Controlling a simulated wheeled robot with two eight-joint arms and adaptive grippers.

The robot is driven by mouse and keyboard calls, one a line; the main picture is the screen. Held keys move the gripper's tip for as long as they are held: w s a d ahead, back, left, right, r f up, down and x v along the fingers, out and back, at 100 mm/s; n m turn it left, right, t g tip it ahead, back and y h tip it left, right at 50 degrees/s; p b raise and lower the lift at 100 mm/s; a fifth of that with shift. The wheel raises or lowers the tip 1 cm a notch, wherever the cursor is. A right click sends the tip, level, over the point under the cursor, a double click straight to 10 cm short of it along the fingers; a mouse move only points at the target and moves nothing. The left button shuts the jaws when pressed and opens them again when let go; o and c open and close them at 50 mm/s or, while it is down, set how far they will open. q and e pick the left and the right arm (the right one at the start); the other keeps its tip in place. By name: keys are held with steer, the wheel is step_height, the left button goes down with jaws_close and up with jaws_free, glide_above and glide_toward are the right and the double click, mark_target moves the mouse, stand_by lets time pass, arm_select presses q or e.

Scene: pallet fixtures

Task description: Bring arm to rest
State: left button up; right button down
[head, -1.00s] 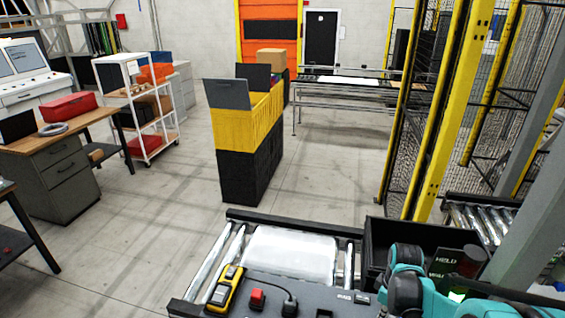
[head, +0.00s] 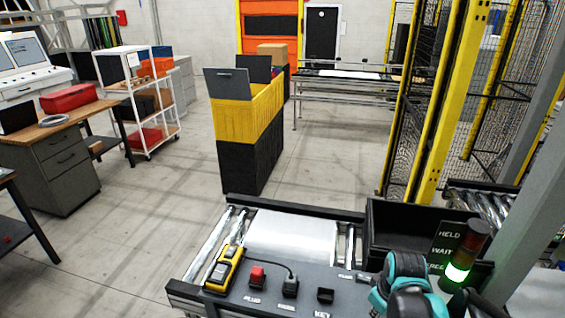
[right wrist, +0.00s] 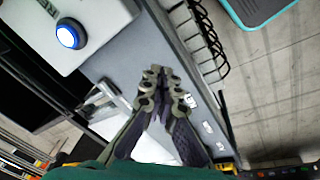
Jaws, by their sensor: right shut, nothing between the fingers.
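My right arm (head: 408,285), teal and dark grey, shows at the lower right of the head view, in front of the fixture's control panel. Its fingers cannot be made out there. In the right wrist view my right gripper (right wrist: 163,78) has its two jointed fingers together, with nothing between them. My left gripper is in neither current view.
A panel with a yellow handheld device (head: 224,268), a red button (head: 257,275) and a lit green stack light (head: 462,262) lies close to my arm. A black bin (head: 400,232) stands behind it. A round blue-lit button (right wrist: 69,35) shows in the wrist view. Open floor lies left.

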steer(key=s+a+f+m+t+b, duration=0.4)
steer(key=s+a+f+m+b, duration=0.2)
steer(key=b, duration=0.5)
steer(key=shift+s+a+f+t, duration=0.2)
steer(key=shift+s+f+t, duration=0.35)
steer(key=shift+s, duration=0.55)
